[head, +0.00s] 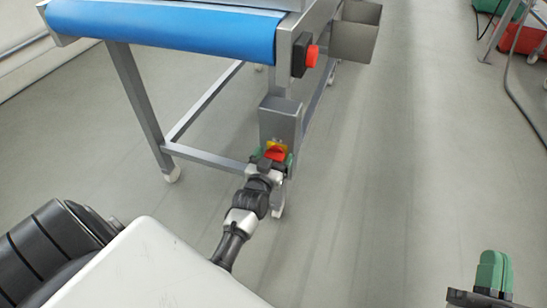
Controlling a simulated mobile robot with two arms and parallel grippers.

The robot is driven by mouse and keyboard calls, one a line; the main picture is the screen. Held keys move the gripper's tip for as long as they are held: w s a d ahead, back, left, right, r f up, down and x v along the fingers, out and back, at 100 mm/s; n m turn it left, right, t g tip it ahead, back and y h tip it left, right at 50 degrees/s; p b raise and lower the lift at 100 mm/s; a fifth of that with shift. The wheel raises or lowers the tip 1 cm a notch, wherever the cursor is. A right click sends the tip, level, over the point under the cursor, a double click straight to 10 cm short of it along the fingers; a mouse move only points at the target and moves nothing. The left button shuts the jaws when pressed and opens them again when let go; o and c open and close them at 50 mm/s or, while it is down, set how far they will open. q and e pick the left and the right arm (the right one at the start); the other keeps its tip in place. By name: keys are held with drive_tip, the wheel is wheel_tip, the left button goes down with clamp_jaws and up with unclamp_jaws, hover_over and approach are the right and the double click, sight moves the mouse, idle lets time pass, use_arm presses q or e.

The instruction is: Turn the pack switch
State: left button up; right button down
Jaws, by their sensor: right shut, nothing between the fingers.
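The pack switch (276,153) is a red rotary knob on a yellow plate. It sits on the front of a grey metal box on the conveyor's leg. My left gripper (272,157) is right at the switch, with green fingertips spread to either side of the red knob. Its fingers look apart; whether they touch the knob cannot be made out. The gripper's body hides the lower part of the switch. My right gripper (494,272) is at the lower right, far from the switch, with its green fingers together and empty.
The blue conveyor belt (175,27) runs above on a grey metal frame. A red push button (312,56) on a black box is on its side, beside a metal bin (355,38). A cable (512,85) and red and green crates are at the upper right. The floor right of the conveyor is clear.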

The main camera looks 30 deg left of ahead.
use_arm(q)
drive_tip(key=c, duration=0.9)
drive_tip(key=shift+o, duration=0.2)
drive_tip(key=n+p, duration=0.2)
drive_tip(key=shift+r+n, duration=0.1)
drive_tip(key=shift+n, duration=0.2)
drive_tip(key=shift+n+p, duration=0.75)
drive_tip(key=shift+n, duration=0.95)
use_arm(e)
wheel_tip(320, 180, down, 11)
drive_tip(key=s+d+g+h, duration=0.2)
drive_tip(key=g+h, duration=0.1)
drive_tip(key=g, duration=0.7)
drive_tip(key=shift+d+h, duration=0.25)
drive_tip(key=shift+h, duration=0.05)
use_arm(q)
drive_tip(key=o, duration=0.9)
drive_tip(key=shift+s, duration=0.1)
use_arm(e)
drive_tip(key=shift+r, duration=0.1)
